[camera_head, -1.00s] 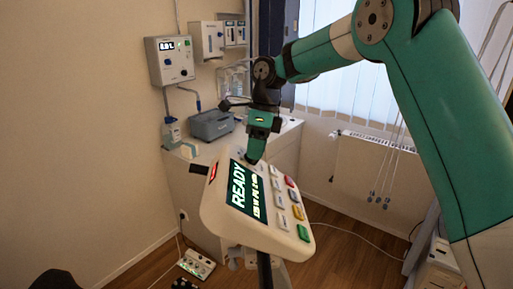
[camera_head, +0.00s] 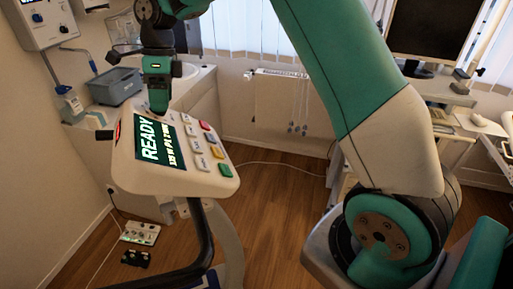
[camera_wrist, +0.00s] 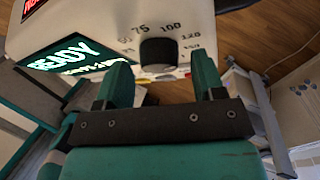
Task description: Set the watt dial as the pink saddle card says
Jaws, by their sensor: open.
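The console (camera_head: 125,165) is a white tilted box with a green screen (camera_head: 160,140) reading READY and a smaller line that seems to begin 125 W. In the wrist view, a black dial (camera_wrist: 158,52) sits on the console's edge, with 75, 100 and 120 legible around it. I cannot tell where its pointer stands. My gripper (camera_wrist: 160,62) is open, its two green fingers on either side of the dial; I cannot tell whether they touch it. In the head view my gripper (camera_head: 157,106) hangs at the console's far edge. No pink saddle card shows.
Coloured and grey buttons (camera_head: 205,125) line the console's right side. A grey-blue bin (camera_head: 115,84) stands on the counter behind. A wall box (camera_head: 42,22) is at upper left. A white floor unit (camera_head: 140,232) lies below. Wooden floor is clear at the middle right.

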